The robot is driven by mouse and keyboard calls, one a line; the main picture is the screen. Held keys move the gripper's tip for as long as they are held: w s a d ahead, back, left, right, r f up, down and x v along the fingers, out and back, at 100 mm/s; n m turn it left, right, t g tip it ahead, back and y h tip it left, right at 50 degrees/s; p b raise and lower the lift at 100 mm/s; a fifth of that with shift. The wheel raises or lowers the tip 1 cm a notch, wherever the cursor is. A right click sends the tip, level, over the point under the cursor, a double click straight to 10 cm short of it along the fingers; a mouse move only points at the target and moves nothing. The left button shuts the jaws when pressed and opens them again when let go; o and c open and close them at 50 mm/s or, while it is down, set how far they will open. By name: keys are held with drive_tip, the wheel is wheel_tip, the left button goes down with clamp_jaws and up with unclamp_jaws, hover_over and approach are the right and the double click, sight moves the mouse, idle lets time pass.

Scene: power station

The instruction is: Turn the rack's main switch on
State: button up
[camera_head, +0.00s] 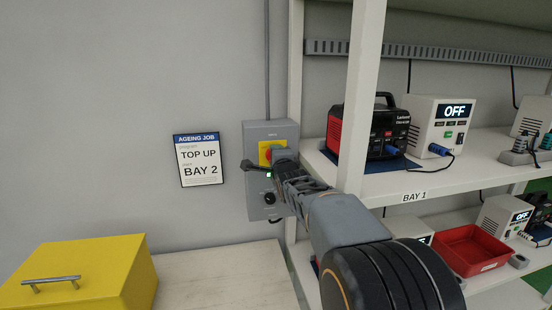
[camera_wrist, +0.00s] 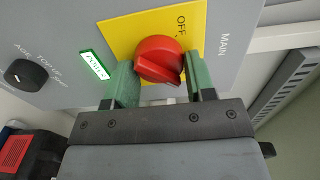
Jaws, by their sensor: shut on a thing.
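The rack's main switch is a red rotary knob (camera_wrist: 158,61) on a yellow plate (camera_wrist: 120,36) marked OFF, with MAIN lettered beside it. In the wrist view my gripper (camera_wrist: 160,68) is shut on the knob, one green finger on each side. I cannot tell which position the knob points to. In the head view the grey control box (camera_head: 259,133) hangs on the wall beside the rack, and my gripper (camera_head: 277,171) partly covers its yellow plate (camera_head: 264,154) and knob. A small green light (camera_head: 269,175) glows below the plate.
A black selector knob (camera_wrist: 26,74) sits on the same panel. A sign (camera_head: 199,160) reads TOP UP, BAY 2. A yellow box (camera_head: 120,265) stands on the bench. Rack shelves hold chargers, including a white unit (camera_head: 440,125) showing OFF, and a red tray (camera_head: 470,250). A rack post (camera_head: 362,80) stands near my arm.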

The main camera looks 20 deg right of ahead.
idle(0.3)
drive_tip(key=o, duration=0.9)
drive_tip(key=s+a+b, duration=0.1)
drive_tip(key=s+a, duration=0.1)
drive_tip(key=s, duration=1.1)
drive_tip(key=shift+s+a, duration=0.3)
drive_tip(key=shift+a, duration=0.1)
